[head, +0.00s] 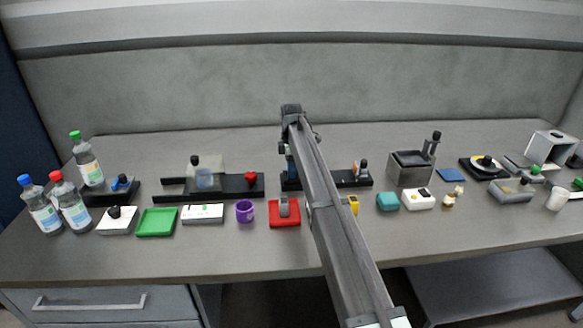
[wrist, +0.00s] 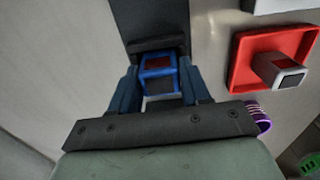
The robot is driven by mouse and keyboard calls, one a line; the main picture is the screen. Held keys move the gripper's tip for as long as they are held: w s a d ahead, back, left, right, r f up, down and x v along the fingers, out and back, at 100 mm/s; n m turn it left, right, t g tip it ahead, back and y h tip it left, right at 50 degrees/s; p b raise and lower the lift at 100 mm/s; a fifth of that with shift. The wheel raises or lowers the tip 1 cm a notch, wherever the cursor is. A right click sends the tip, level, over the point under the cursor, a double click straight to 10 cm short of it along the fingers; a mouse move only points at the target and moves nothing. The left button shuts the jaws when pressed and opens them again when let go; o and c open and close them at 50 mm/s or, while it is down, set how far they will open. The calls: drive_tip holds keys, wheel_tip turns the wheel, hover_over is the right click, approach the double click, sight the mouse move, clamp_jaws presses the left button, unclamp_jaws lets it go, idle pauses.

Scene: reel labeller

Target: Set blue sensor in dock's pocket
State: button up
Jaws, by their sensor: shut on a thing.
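My gripper (wrist: 160,88) is shut on the blue sensor (wrist: 160,70), which sits between its two fingers in the wrist view. The sensor has a blue frame with a dark red patch and a dark face. A dark raised block (wrist: 156,46) lies right against it in the picture, at the end of a long dark base (wrist: 148,18), which looks like the dock. In the head view my gripper (head: 289,170) is low over the left end of the dark base (head: 345,180), partly hidden by my arm. I cannot tell whether the sensor is inside a pocket.
A red tray (head: 284,222) holding a grey block (head: 284,205) is in front of my gripper. A purple cup (head: 244,211) stands to its left. A black fixture with a red knob (head: 251,178) is also left. The table behind is clear.

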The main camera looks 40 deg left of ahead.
drive_tip(key=shift+f, duration=0.15)
drive_tip(key=o, duration=1.1)
drive_tip(key=shift+c, duration=0.2)
wheel_tip(320, 180, up, 12)
drive_tip(key=shift+r, duration=0.2)
